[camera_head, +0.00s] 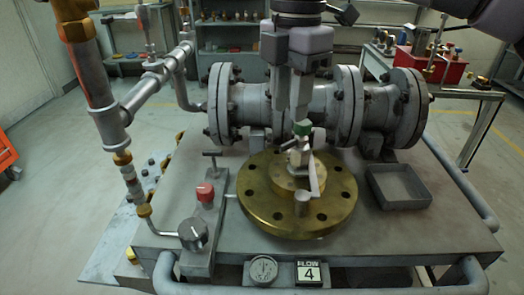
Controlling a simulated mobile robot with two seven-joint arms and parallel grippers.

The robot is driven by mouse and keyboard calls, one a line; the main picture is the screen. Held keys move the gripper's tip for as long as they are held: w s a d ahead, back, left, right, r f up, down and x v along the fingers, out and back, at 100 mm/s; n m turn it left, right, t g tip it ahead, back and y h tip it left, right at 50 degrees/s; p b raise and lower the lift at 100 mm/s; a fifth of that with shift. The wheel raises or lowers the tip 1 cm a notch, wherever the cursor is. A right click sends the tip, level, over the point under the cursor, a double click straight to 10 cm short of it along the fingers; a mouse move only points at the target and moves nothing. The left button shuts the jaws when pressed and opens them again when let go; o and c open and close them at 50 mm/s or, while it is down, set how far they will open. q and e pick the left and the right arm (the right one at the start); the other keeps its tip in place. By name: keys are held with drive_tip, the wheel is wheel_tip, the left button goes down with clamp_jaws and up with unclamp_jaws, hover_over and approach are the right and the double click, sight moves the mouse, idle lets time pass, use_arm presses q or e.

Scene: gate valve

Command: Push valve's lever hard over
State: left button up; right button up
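The valve stands on a round brass flange (258,208) with bolt holes, in the middle of the grey bench. Above the flange is a small silver valve body with a green part (303,129) at its top. A pale lever (315,174) slants down from it to the right, over the flange. My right gripper (290,119) comes down from the top centre, fingers pointing down, just behind and above the valve. Its fingers look apart, with a narrow gap and nothing seen between them. Whether it touches the valve I cannot tell. My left gripper is not in view.
A thick flanged pipe (381,105) runs across behind the valve. A grey tray (398,187) is at right. A red button (205,191) and round knob (192,233) are at left, beside vertical piping (93,80).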

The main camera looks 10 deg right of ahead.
sight(286, 144)
drive_tip(key=shift+w, duration=0.3)
drive_tip(key=shift+f+b, duration=0.4)
drive_tip(key=shift+f, duration=3.05)
clamp_jaws()
